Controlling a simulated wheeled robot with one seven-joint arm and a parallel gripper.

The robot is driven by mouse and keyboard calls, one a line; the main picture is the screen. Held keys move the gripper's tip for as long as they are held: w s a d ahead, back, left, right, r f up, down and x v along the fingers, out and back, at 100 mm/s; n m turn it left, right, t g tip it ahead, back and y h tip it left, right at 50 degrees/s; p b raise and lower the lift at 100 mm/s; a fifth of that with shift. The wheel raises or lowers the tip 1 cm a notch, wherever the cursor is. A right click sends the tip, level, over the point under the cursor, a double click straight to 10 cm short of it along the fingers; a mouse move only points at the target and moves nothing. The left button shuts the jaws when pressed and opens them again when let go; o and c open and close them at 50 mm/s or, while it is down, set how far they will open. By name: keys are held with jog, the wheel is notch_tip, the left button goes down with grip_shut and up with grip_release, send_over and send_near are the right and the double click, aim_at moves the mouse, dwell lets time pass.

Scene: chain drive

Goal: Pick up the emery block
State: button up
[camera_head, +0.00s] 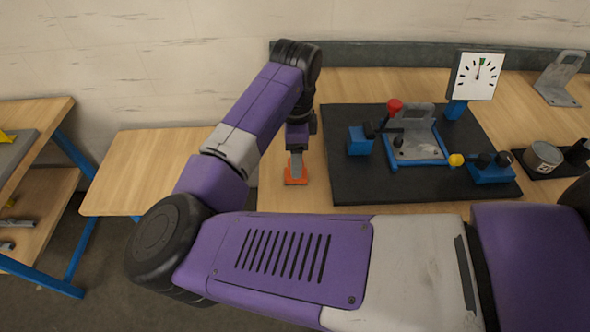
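An orange block (295,179), which looks like the emery block, sits on the wooden table near its left front corner. My gripper (296,168) points straight down over it, with a grey part reaching down to the middle of the block. That grey part hides some of the block's top. The view is too small to tell whether the fingers are open or closed on the block, or whether they touch it.
A black mat (345,188) to the right holds a grey bracket (417,145) in a blue fixture, clamps and a dial (477,76). A metal cup (543,157) stands farther right. A lower wooden table (135,165) is at left. My arm covers the front.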

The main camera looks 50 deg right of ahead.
jog(key=shift+f+p, duration=0.7)
jog(key=shift+f, duration=2.1)
grip_shut()
